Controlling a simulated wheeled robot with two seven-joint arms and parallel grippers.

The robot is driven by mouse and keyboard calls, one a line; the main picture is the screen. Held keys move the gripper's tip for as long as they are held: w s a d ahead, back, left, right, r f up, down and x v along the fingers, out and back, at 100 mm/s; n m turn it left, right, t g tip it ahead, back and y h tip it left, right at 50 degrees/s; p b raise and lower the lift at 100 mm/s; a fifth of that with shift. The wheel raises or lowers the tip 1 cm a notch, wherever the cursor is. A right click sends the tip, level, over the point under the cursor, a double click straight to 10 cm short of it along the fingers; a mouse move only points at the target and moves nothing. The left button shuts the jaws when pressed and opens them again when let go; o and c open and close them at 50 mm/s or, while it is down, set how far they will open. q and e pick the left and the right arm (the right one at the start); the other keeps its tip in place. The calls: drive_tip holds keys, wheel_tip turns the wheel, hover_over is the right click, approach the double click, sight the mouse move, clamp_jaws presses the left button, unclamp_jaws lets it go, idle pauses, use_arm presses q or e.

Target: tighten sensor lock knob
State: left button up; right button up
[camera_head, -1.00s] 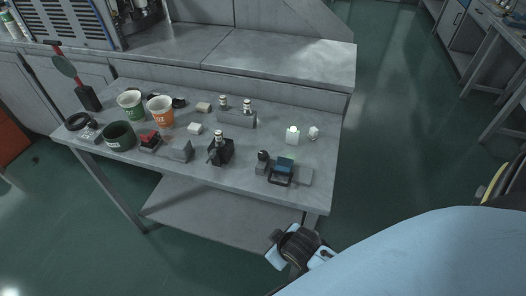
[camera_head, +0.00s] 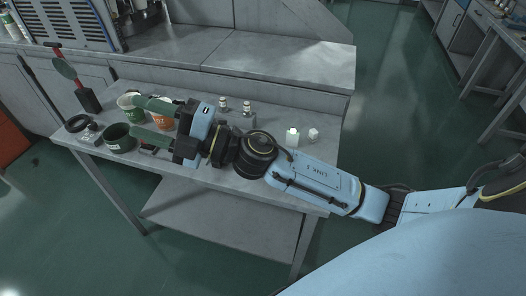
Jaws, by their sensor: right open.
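My right gripper (camera_head: 136,116) reaches in from the right over the table, its two green fingers spread wide and pointing left. Nothing shows held between the fingers. They lie over the area of the green-labelled cup (camera_head: 127,101), the orange cup (camera_head: 163,119) and the dark green ring-like cup (camera_head: 119,137). I cannot tell for sure which part is the sensor lock knob. The dark fixtures at the front middle of the table are hidden behind my right arm. My left gripper is not in view.
The grey table (camera_head: 325,150) also holds two small cylinders (camera_head: 247,106) at the back, a white bottle (camera_head: 292,138) and a small white piece (camera_head: 313,135) at right.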

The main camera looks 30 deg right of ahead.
wheel_tip(320, 180, down, 9)
drive_tip(key=s+n+g+h, duration=0.2)
drive_tip(key=n+g+h, duration=0.2)
drive_tip(key=n+g, duration=0.95)
drive_tip(key=w+d+f+h, duration=0.1)
drive_tip(key=w+d+h, duration=0.1)
drive_tip(key=d+h, duration=0.75)
drive_tip(key=w+d+f+h, duration=0.2)
drive_tip(key=d+h, duration=0.2)
drive_tip(key=d, duration=1.1)
drive_tip(key=shift+y, duration=0.25)
wheel_tip(320, 180, down, 13)
drive_tip(key=shift+w+r, duration=0.15)
drive_tip(key=shift+r, duration=0.05)
drive_tip(key=shift+c, duration=0.4)
drive_tip(key=c, duration=0.9)
